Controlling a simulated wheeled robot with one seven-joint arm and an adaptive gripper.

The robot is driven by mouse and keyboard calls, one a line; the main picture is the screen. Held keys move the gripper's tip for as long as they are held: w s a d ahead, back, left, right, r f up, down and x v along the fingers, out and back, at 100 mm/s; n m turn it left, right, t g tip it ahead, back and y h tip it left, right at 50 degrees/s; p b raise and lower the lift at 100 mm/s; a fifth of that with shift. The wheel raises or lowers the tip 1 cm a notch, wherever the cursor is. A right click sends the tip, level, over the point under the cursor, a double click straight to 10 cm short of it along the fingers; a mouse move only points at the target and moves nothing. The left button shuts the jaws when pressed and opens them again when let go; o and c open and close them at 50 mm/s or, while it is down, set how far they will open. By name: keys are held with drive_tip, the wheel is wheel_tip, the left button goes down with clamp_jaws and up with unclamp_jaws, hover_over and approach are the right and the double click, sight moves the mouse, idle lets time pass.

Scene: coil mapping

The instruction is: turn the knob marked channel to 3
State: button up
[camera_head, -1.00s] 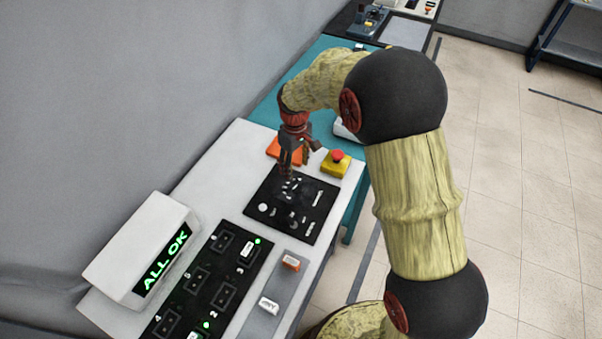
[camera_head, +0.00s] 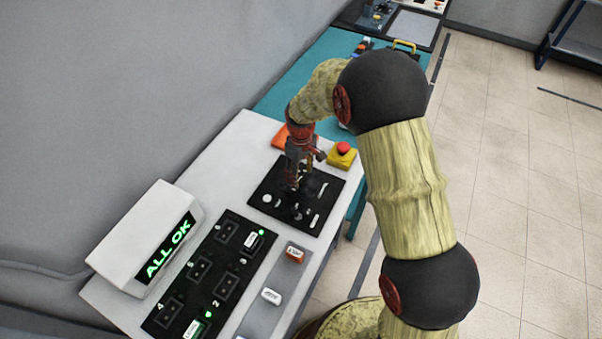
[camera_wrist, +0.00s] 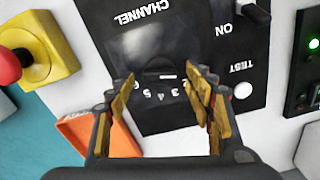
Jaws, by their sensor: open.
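The black control panel (camera_head: 268,182) lies on the white bench. In the wrist view its "CHANNEL" label (camera_wrist: 150,14) is upside down, with a dark round dial area below it and an arc of small numerals. The channel knob (camera_wrist: 160,74) is dark, low in contrast, with a short white mark. I cannot tell which number it points to. My gripper (camera_wrist: 161,82) is open, its fingertips on either side of the knob in the picture, with no clear contact. In the head view my gripper (camera_head: 292,182) points down over the panel and hides the knob.
A red-topped yellow emergency button (camera_head: 342,155) and an orange object (camera_head: 284,137) lie beyond the panel. A "TEST" button (camera_wrist: 242,91) and an "ON" switch (camera_wrist: 256,12) share the panel. A display (camera_head: 168,246) reads "ALL OK", near a black panel of numbered sockets (camera_head: 243,225).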

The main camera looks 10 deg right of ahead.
drive_tip(key=shift+c, duration=0.7)
drive_tip(key=c, duration=1)
drive_tip(key=shift+r, duration=0.1)
drive_tip(key=m+p, duration=0.2)
drive_tip(key=m, duration=0.3)
drive_tip(key=shift+d+m, duration=0.1)
drive_tip(key=shift+m, duration=0.3)
drive_tip(key=m+p, duration=0.1)
drive_tip(key=m, duration=0.4)
drive_tip(key=shift+d+m, duration=0.15)
drive_tip(key=shift+m, duration=0.45)
drive_tip(key=o, duration=1.1)
drive_tip(key=shift+o, duration=0.2)
